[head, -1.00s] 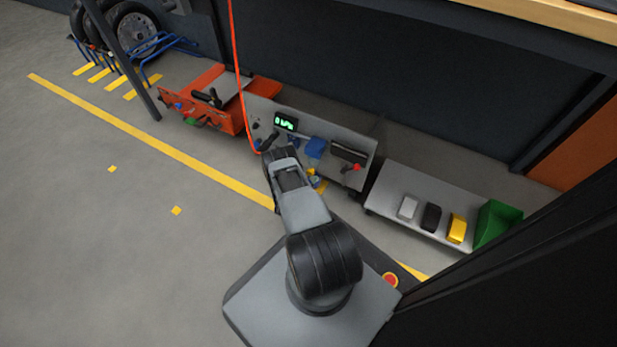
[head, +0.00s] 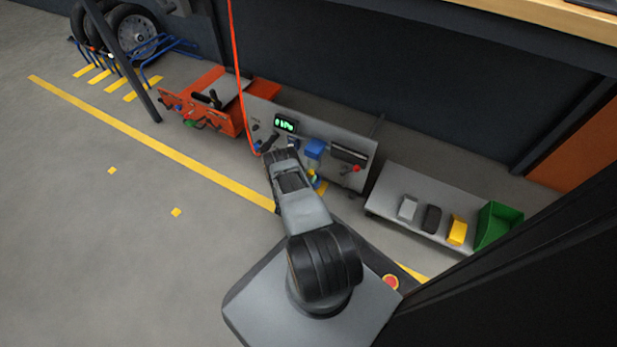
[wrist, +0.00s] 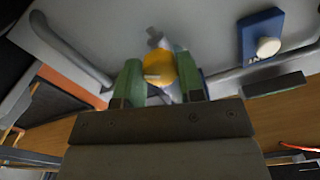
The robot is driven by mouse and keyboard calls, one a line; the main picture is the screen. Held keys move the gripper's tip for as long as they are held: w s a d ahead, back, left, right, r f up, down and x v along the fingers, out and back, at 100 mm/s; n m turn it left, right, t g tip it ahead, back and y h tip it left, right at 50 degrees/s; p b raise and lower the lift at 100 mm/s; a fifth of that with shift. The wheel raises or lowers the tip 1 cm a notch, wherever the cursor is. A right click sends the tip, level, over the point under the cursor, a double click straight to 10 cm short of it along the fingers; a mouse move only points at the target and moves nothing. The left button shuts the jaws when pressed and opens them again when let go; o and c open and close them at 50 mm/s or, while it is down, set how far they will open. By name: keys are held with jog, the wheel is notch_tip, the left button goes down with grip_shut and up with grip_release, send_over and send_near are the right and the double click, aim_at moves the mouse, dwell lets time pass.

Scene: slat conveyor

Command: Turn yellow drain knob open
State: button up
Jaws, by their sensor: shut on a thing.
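The yellow drain knob (wrist: 159,68) is round with a pale mark on its face. In the wrist view it sits between the two green fingers of my gripper (wrist: 162,80), which is shut on it. A grey pipe or stem shows behind the knob. In the head view, a small yellow part (head: 312,177) shows just right of my arm at the lower front of the grey panel (head: 338,148).
A blue block with a pale round knob (wrist: 267,46) is to the right in the wrist view. A green display (head: 286,123) and a red knob (head: 355,169) are on the panel. An orange cart (head: 225,100) stands left. A bench with several blocks and a green bin (head: 497,226) is right.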

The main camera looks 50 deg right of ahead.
jog(key=shift+n, duration=2.8)
jog(key=o, duration=0.9)
jog(key=p+v, duration=0.4)
jog(key=v, duration=0.9)
jog(key=shift+a, duration=0.4)
